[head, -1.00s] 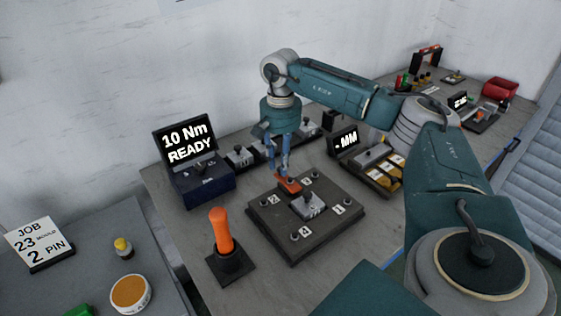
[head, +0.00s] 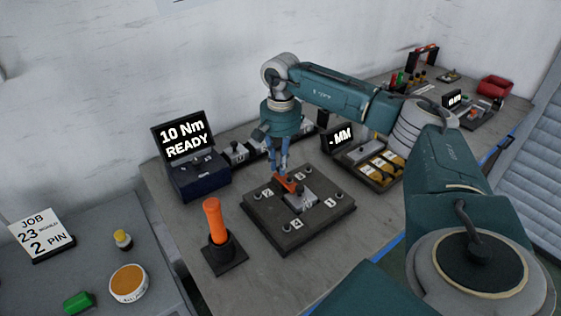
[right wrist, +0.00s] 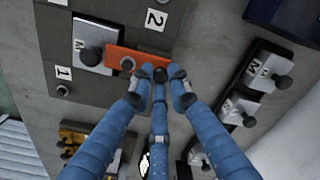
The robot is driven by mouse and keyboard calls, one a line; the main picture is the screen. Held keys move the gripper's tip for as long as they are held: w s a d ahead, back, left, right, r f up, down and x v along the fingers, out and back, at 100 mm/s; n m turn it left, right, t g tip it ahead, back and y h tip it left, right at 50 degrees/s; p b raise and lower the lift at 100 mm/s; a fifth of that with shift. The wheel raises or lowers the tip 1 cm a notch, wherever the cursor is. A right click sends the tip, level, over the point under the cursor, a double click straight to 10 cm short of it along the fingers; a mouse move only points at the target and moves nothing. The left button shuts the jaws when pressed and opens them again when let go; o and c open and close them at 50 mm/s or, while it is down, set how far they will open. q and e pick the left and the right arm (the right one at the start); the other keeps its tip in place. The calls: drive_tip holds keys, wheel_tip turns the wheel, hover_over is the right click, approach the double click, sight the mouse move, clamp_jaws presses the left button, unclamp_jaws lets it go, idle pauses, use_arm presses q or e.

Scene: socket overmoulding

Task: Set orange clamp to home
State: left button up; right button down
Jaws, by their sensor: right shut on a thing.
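The orange clamp (head: 285,181) lies on the dark fixture plate (head: 258,208), at the back edge of the grey metal block (head: 299,199) in its middle. In the right wrist view the clamp (right wrist: 126,57) reaches from the block (right wrist: 92,47) to my fingertips. My right gripper (head: 283,174) points down at the plate's back side. Its blue fingers (right wrist: 160,80) are shut on a dark knob at the clamp's end. My left gripper is in neither view.
An orange-handled tool (head: 215,222) stands in a holder left of the plate. The torque display (head: 183,139) reads 10 Nm READY. A gauge display (head: 342,136) reads "- MM". A tray with yellow parts (head: 379,165) is to the right. Bare table lies in front of the plate.

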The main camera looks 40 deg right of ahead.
drive_tip(key=shift+s, duration=0.35)
drive_tip(key=shift+w+f, duration=0.15)
drive_tip(key=shift+w, duration=0.05)
drive_tip(key=c, duration=1.9)
unclamp_jaws()
drive_tip(key=shift+c, duration=0.2)
drive_tip(key=shift+s, duration=0.1)
drive_tip(key=shift+s+r, duration=0.1)
drive_tip(key=shift+r, duration=0.1)
drive_tip(key=shift+w, duration=0.2)
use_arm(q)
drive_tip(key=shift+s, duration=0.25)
use_arm(e)
wheel_tip(320, 180, up, 12)
drive_tip(key=shift+f, duration=0.1)
